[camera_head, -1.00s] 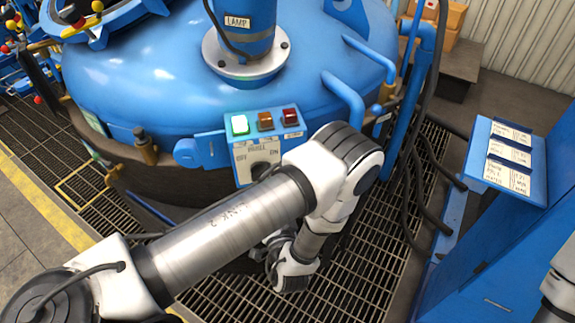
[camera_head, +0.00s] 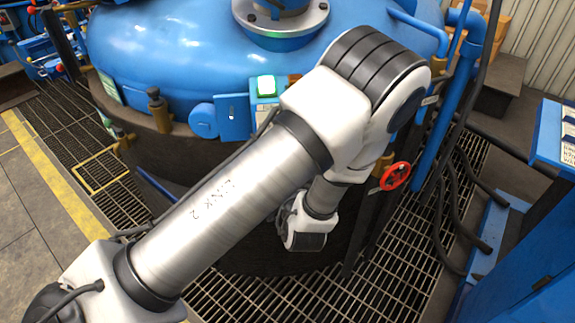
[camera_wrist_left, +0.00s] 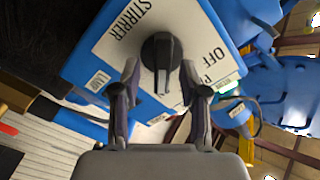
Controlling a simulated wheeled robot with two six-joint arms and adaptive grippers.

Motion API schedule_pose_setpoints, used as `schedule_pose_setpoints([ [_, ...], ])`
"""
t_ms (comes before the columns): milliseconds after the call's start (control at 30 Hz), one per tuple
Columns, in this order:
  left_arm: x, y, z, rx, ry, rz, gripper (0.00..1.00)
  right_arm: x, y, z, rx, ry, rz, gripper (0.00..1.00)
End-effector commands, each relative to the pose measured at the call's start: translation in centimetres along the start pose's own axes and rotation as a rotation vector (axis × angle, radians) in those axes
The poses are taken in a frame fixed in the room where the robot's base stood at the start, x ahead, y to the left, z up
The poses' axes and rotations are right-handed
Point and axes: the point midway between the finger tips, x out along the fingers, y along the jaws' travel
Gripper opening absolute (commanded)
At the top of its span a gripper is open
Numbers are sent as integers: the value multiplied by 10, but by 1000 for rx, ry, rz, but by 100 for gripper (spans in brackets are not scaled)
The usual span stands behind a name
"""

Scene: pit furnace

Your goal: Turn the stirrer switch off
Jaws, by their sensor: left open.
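The stirrer switch (camera_wrist_left: 161,58) is a black rotary knob on a white plate (camera_wrist_left: 119,39) lettered STIRRER and OFF, on a blue box. My left gripper (camera_wrist_left: 159,76) is open in the left wrist view. Its two fingertips stand on either side of the knob, with visible gaps; whether they reach its depth I cannot tell. In the head view my left arm hides the switch and most of the box. A green lit button (camera_head: 266,85) on the box still shows. The left gripper's fingers are hidden there. My right gripper is not in view.
The blue vessel (camera_head: 165,50) fills the back, with pipes at its right. A red handwheel (camera_head: 396,176) is close right of my left wrist. Black hoses (camera_head: 455,215) hang over the grating (camera_head: 375,285). A blue cabinet (camera_head: 530,240) stands at right.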

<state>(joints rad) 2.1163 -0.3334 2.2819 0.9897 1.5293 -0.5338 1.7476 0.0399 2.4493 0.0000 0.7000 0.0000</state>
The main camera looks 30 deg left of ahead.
Motion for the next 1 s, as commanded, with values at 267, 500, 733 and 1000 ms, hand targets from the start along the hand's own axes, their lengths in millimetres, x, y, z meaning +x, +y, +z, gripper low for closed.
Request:
schedule_pose_setpoints([
  [267,16,-2,-2,0,0,-1,44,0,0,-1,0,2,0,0],
  [500,16,-2,-2,0,0,-1,5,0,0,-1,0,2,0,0],
  [733,16,-2,-2,-1,-1,-1,0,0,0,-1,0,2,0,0],
  [1000,16,-2,-1,-45,-1,-1,0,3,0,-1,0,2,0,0],
])
